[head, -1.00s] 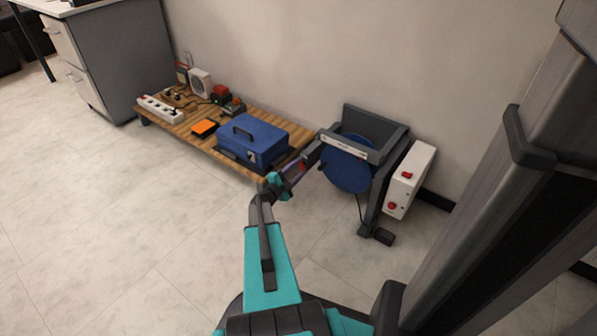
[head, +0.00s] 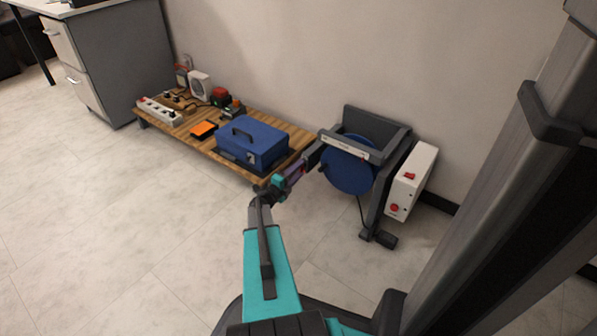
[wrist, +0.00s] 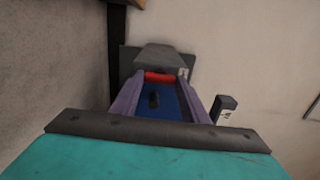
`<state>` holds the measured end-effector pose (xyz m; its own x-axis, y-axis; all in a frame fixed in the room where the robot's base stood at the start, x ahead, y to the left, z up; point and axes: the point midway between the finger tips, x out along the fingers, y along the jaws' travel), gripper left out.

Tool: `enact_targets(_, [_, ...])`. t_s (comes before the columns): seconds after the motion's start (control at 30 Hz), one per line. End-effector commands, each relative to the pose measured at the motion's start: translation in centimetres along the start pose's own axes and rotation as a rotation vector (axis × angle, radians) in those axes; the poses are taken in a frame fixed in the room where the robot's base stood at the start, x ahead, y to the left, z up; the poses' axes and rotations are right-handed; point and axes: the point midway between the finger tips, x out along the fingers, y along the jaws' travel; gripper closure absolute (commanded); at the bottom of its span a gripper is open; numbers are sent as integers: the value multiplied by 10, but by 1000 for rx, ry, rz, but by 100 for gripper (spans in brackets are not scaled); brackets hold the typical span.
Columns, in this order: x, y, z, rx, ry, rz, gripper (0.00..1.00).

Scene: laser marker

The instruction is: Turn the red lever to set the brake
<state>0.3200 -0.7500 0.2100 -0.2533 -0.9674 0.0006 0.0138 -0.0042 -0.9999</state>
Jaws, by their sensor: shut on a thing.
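The red lever (wrist: 162,77) shows as a short red bar between the far ends of my purple fingers in the wrist view. My gripper (wrist: 165,80) is shut on it. In the head view my gripper (head: 297,170) reaches the left side of the dark grey stand (head: 376,124) that carries a blue drum (head: 347,174). The lever is mostly hidden behind my fingers there. The blue drum also shows between my fingers in the wrist view (wrist: 172,104).
A white box (head: 412,178) with a red switch and red button is beside the stand on the right. A low wooden platform (head: 200,139) on the left holds a blue case (head: 254,144) and several small devices. Open floor (head: 110,220) lies at the left.

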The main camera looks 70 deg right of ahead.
Motion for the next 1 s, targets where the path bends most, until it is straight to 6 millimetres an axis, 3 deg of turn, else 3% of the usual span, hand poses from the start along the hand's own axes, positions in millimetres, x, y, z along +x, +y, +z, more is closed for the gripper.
enact_targets(0.2, [1, 1, -6, 5, 14, 2, 82])
enact_targets(0.23, [1, 1, -6, 4, 14, 2, 56])
enact_targets(0.33, [1, 1, -5, 3, 11, 1, 41])
enact_targets(0.77, [-3, -1, -2, 1, 4, 1, 41])
enact_targets(1.0, [-26, -2, -2, 0, 2, 1, 41])
